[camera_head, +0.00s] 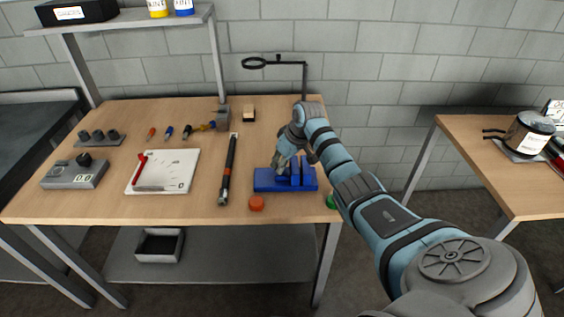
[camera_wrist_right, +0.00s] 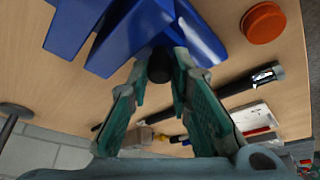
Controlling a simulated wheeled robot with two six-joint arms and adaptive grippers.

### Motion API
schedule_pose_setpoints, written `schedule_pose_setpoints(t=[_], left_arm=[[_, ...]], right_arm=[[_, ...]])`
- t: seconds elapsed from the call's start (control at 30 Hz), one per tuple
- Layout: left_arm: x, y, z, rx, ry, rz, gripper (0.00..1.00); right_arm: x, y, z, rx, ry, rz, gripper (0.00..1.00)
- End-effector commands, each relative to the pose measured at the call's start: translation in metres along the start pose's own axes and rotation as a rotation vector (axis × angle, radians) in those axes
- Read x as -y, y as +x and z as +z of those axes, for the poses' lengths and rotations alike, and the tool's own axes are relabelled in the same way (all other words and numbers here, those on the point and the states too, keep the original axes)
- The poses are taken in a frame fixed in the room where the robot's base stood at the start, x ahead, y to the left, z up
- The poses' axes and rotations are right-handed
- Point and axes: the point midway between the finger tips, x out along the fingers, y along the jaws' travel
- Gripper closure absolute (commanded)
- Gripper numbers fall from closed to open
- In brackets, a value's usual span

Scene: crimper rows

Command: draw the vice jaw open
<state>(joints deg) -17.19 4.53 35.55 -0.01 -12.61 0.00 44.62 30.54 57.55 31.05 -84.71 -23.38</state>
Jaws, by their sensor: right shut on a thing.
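The blue vice (camera_head: 268,183) stands near the front right of the wooden bench. Its upright jaws (camera_head: 302,171) show in the head view, partly hidden by my right gripper. My right gripper (camera_head: 281,165) reaches down to the vice from behind and above. In the right wrist view the right gripper (camera_wrist_right: 160,68) has its green-padded fingers shut on a dark round knob (camera_wrist_right: 160,66). The knob sits against the blue vice body (camera_wrist_right: 130,35). How wide the jaw gap is I cannot tell. My left gripper is in neither view.
An orange round piece (camera_head: 256,203) lies just in front of the vice. A long black torque wrench (camera_head: 229,170) lies left of it. A white board (camera_head: 163,171) with a red-handled tool lies further left. A magnifier stand (camera_head: 304,80) rises behind. A green round piece (camera_head: 331,201) is at the right edge.

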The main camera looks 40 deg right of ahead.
Motion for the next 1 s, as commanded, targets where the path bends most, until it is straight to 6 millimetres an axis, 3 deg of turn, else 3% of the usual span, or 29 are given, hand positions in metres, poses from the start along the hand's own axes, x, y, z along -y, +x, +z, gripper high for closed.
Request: schedule_pose_setpoints(t=[0.4,0.7,0.73,0.77,1.0], left_arm=[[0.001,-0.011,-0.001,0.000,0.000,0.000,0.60],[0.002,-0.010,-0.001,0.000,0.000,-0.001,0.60],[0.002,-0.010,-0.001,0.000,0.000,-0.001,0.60],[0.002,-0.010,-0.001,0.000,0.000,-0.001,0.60],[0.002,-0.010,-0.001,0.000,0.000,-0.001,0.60]], right_arm=[[0.046,0.016,-0.043,-0.005,-0.002,-0.004,1.00],[0.049,0.017,-0.045,-0.007,-0.003,-0.005,1.00],[0.049,0.017,-0.045,-0.007,-0.003,-0.005,0.79],[0.049,0.017,-0.045,-0.007,-0.003,-0.005,0.74],[0.046,0.017,-0.043,-0.004,0.001,-0.002,0.73]])
